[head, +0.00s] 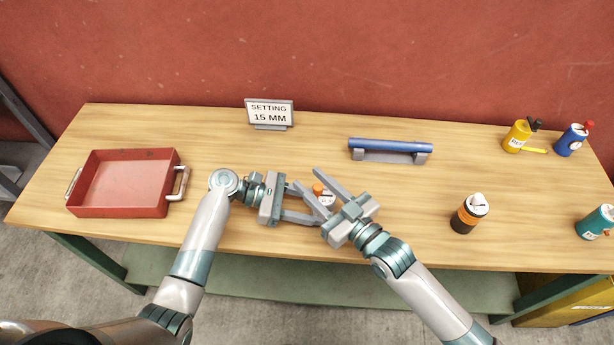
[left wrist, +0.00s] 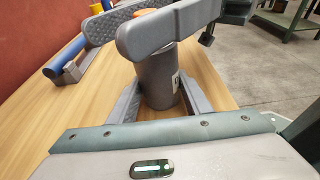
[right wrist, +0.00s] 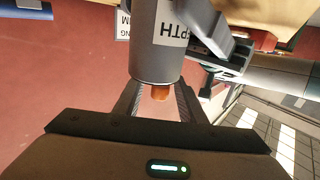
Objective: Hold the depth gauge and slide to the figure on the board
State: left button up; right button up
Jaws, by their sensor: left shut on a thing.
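The depth gauge is a grey cylinder (left wrist: 158,78) with a white label, partly reading "PTH" in the right wrist view (right wrist: 170,25), and an orange end (head: 318,189). My left gripper (head: 303,203) is shut on its grey body. My right gripper (head: 308,188) has its fingers spread on both sides of the orange end, which shows between them in the right wrist view (right wrist: 160,93). Whether a finger touches it is hard to tell. The board (head: 269,113) stands at the back of the table and reads "SETTING 15 MM".
A red tray (head: 125,182) sits at the left of the wooden table (head: 240,148). A blue bar on a grey stand (head: 390,148) lies behind my right gripper. An orange-black can (head: 468,214), a yellow can (head: 517,135), a blue can (head: 570,140) and a teal can (head: 595,222) stand at right.

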jog(key=shift+x, duration=1.2)
jog(key=shift+c, duration=0.3)
grip_shut()
jog(key=shift+d, duration=0.8)
jog(key=shift+o, duration=0.3)
grip_release()
jog(key=shift+s, duration=0.1)
jog(key=v, duration=1.2)
jog(key=shift+r, duration=0.2)
